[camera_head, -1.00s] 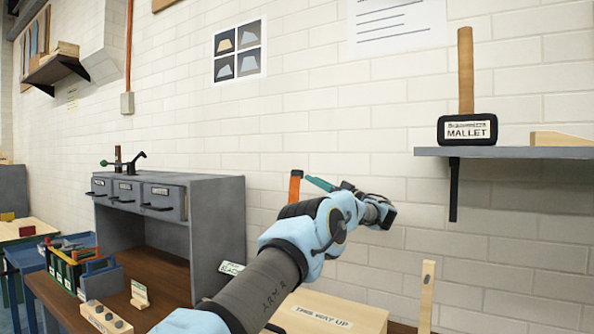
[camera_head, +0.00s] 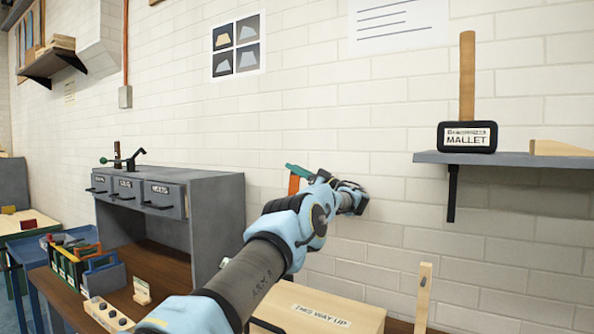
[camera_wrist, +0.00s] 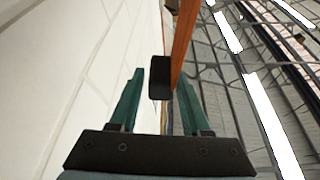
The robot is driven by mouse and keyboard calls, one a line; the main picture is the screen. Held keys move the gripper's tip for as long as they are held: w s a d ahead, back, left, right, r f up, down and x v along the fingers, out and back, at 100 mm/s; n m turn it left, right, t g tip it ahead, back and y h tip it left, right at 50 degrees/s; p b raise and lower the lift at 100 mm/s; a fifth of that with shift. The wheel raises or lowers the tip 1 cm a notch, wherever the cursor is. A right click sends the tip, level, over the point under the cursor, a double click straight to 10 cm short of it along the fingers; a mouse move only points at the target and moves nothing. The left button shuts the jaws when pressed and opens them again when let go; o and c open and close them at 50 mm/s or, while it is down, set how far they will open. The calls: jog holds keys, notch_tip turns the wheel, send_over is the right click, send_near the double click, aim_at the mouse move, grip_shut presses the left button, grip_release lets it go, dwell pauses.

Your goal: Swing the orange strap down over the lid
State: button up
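The orange strap (camera_head: 294,185) stands upright behind the pale wooden lid (camera_head: 355,312), which is marked "THIS WAY UP". In the wrist view the strap (camera_wrist: 184,38) runs down from the top edge, with a black block (camera_wrist: 160,78) beside it. My gripper (camera_head: 292,168) is up at the strap's top end in the head view. In the wrist view its green fingers (camera_wrist: 160,72) are apart. The black block shows between their tips and the strap passes near the right finger. I cannot tell whether they touch. My arm hides part of the lid.
A grey drawer cabinet (camera_head: 215,205) stands left of my arm. A wall shelf (camera_head: 500,159) with a mallet (camera_head: 467,135) is at the right. An upright wooden strip (camera_head: 423,295) stands right of the lid. The white wall is close behind.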

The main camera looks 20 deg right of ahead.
grip_shut()
dwell(1.1)
